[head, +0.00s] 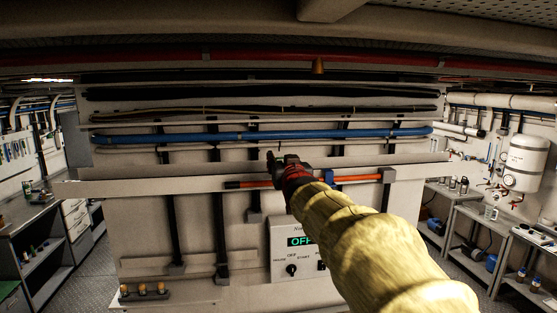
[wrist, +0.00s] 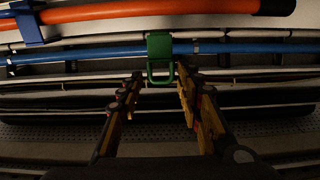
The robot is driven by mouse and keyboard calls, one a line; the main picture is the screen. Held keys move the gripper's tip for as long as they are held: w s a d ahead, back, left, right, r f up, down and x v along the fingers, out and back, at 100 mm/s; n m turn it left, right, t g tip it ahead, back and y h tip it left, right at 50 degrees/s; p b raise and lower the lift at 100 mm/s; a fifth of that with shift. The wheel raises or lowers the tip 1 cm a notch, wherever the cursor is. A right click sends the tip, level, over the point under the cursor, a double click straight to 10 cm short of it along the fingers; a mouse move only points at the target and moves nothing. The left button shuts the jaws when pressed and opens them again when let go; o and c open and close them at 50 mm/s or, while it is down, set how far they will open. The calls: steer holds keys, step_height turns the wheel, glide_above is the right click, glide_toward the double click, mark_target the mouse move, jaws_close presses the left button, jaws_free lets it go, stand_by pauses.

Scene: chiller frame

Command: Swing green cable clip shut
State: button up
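The green cable clip (wrist: 160,46) is in the upper middle of the wrist view, in front of the blue cable (wrist: 235,48). A green U-shaped loop sticks out from its body toward my gripper, so the clip looks open. My gripper (wrist: 159,74) is open and empty, with one finger on each side of the loop. I cannot tell whether either finger touches it. In the head view my gripper (head: 276,160) reaches to the wall rack just below the blue cable (head: 220,137), and I cannot make out the clip there.
An orange cable (head: 355,179) with a blue clip (head: 329,177) runs just below my gripper. Black cables (head: 200,93) run above the blue one. A control box (head: 290,249) reading "OFF" sits below the rack. Workbenches stand at both sides.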

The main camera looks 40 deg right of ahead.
steer(key=c, duration=0.4)
jaws_close()
stand_by(0.4)
